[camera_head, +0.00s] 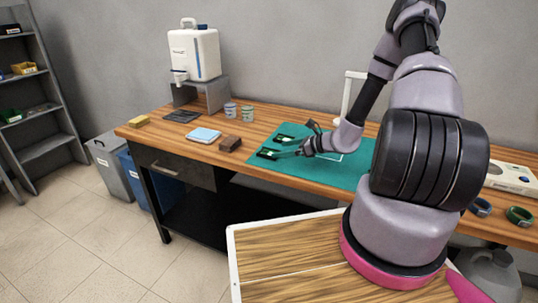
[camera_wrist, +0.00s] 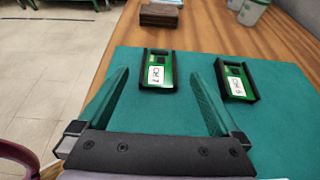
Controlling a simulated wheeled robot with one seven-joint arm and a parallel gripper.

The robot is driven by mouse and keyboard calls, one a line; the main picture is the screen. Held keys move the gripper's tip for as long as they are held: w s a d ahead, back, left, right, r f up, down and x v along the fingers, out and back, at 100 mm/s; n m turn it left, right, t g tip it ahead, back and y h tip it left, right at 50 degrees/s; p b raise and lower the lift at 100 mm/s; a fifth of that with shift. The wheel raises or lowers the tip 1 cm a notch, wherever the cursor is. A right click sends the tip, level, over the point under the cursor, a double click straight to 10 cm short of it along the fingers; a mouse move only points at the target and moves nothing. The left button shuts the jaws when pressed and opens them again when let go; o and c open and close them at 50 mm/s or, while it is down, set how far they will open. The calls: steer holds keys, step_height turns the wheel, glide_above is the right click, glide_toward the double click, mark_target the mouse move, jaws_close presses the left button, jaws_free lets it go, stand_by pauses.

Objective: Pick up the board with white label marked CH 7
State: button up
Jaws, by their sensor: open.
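A green board in a black holder with a white label that reads like CH 7 (camera_wrist: 157,72) lies on the teal mat (camera_wrist: 130,125) in the wrist view, ahead of my gripper (camera_wrist: 159,74) and between the lines of its two fingers. In the head view this board (camera_head: 268,154) is the one nearer the table's front edge. A second similar board (camera_wrist: 236,82) lies to its right; its label seems to read CH 5. It also shows in the head view (camera_head: 284,139). My gripper is open and empty, low over the mat, beside the boards.
A dark brown block (camera_head: 230,144), a blue cloth-like stack (camera_head: 203,135) and two small cups (camera_head: 247,114) stand beyond the mat on the wooden table (camera_head: 300,184). A white jug (camera_head: 193,53) sits on a grey stand. The mat between the fingers is clear.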

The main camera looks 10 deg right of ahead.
mark_target(268, 151)
steer(key=x, duration=0.5)
steer(key=shift+f, duration=0.2)
steer(key=shift+c, duration=0.3)
steer(key=c, duration=1.3)
steer(key=shift+r, duration=0.1)
